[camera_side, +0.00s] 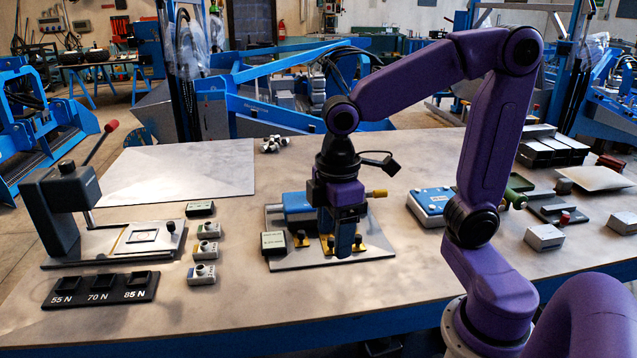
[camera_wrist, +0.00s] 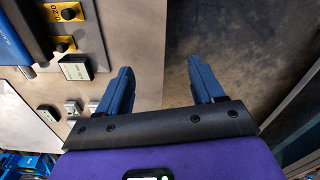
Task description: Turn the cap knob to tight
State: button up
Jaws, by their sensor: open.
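A fixture on a grey base plate (camera_side: 300,262) stands mid-table. It carries a blue body (camera_side: 296,205) and yellow plates with dark knobs, one knob (camera_side: 300,238) at the left and another knob (camera_side: 358,240) at the right. I cannot tell which is the cap knob or how it is set. In the wrist view a yellow plate with a dark knob (camera_wrist: 68,14) shows at the upper left, with lettering too small to read surely. My gripper (camera_side: 345,254) hangs in front of the fixture, hiding part of it. In the wrist view my gripper (camera_wrist: 165,85) is open and empty, apart from the knobs.
A small labelled block (camera_side: 274,242) sits at the fixture's left. Several small grey weights (camera_side: 202,272) and a black tray marked 55 N, 70 N and 85 N (camera_side: 100,290) lie further left, near a press (camera_side: 62,215). A blue box (camera_side: 430,203) stands at the right.

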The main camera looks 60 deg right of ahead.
jog(key=w+d+r+m, duration=0.1)
jog(key=w+d+r, duration=0.2)
jog(key=w+d, duration=0.35)
jog(key=w+d+r+m, duration=0.1)
jog(key=w+d+r, duration=0.15)
jog(key=w, duration=0.75)
jog(key=w+d+r+m, duration=0.1)
jog(key=w+d, duration=0.2)
jog(key=d, duration=0.6)
jog(key=w+d+r, duration=0.1)
jog(key=w+d, duration=0.2)
jog(key=d, duration=0.6)
jog(key=f, duration=1.6)
jog(key=shift+s+f, duration=0.25)
jog(key=shift+f, duration=0.05)
jog(key=c, duration=1.1)
jog(key=shift+o, duration=0.2)
